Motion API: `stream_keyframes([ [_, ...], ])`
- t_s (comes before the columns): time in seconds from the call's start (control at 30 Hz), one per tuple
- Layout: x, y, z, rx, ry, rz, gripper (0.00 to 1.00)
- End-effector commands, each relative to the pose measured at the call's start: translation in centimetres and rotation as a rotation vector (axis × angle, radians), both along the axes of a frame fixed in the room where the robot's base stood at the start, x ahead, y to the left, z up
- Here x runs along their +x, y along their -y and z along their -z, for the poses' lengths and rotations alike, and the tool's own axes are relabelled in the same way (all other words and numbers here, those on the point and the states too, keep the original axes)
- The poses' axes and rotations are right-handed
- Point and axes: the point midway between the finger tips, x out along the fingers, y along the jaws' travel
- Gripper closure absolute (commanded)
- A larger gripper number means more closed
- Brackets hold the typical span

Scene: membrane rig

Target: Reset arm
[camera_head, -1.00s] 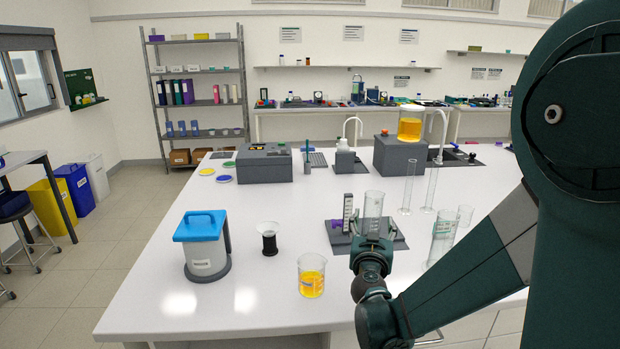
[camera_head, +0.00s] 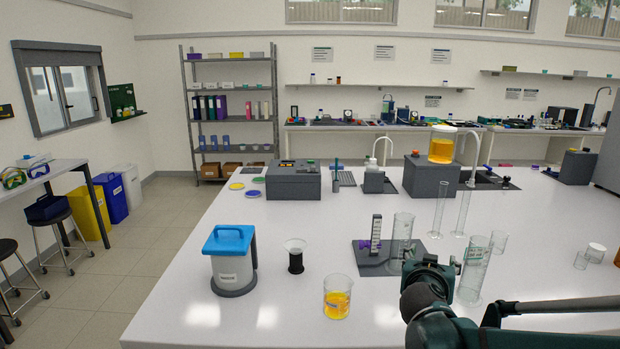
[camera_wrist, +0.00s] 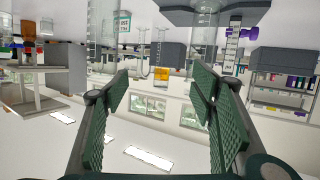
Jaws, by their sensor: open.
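My gripper (camera_head: 432,268) is in front of the membrane rig at the near right of the bench in the head view. In the wrist view my gripper (camera_wrist: 163,95) is open, its two green padded fingers apart with nothing between them. The rig has a dark base plate (camera_head: 368,262), an upright scale block (camera_head: 376,234) with a purple clamp, and a clear glass cylinder (camera_head: 402,232) standing on the plate. In the wrist view, which looks upside down, the base plate (camera_wrist: 215,15) shows at the top, apart from my fingers.
A beaker of yellow liquid (camera_head: 337,298), a small funnel on a black holder (camera_head: 295,258) and a blue-lidded container (camera_head: 231,262) stand to the left. A labelled glass cylinder (camera_head: 474,270) stands close right of my gripper.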

Motion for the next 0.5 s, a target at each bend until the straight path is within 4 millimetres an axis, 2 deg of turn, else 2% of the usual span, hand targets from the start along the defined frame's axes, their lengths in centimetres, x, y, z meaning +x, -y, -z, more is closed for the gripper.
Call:
stream_keyframes([
  [0.27,-4.6,0.0,0.6,0.028,-0.122,-0.002,0.44],
  [0.5,-8.7,-0.7,1.6,0.058,-0.230,-0.029,0.44],
])
